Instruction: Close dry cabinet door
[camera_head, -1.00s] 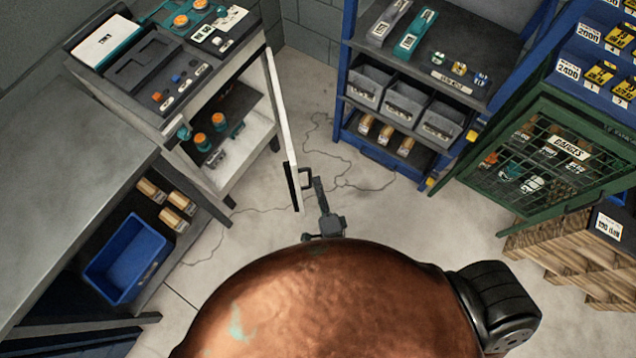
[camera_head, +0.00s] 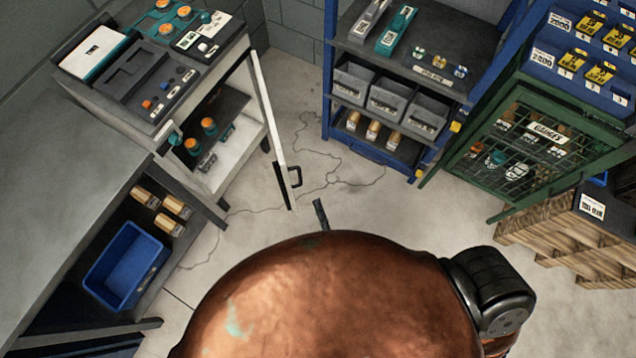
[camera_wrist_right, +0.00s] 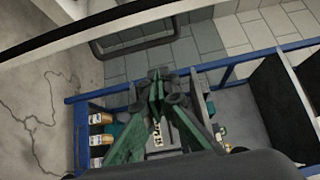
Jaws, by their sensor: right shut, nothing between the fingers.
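The dry cabinet (camera_head: 150,110) stands at the upper left in the head view. Its white-edged door (camera_head: 268,115) stands open, swung out towards me and seen nearly edge-on. The dark door handle (camera_head: 296,177) is on the door's right side, near its lower end. My right gripper (camera_head: 320,205) shows only as a small dark tip, right of and below the handle and apart from it. In the wrist view its fingers (camera_wrist_right: 157,85) are shut and empty, with the handle (camera_wrist_right: 135,47) beyond them. My left gripper is out of view.
A grey bench (camera_head: 70,170) with a blue bin (camera_head: 125,262) below stands left. A blue rack (camera_head: 400,80) and a green mesh cage (camera_head: 530,150) stand right. Floor (camera_head: 345,205) between door and rack is clear apart from thin dark lines. My body blocks the lower middle.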

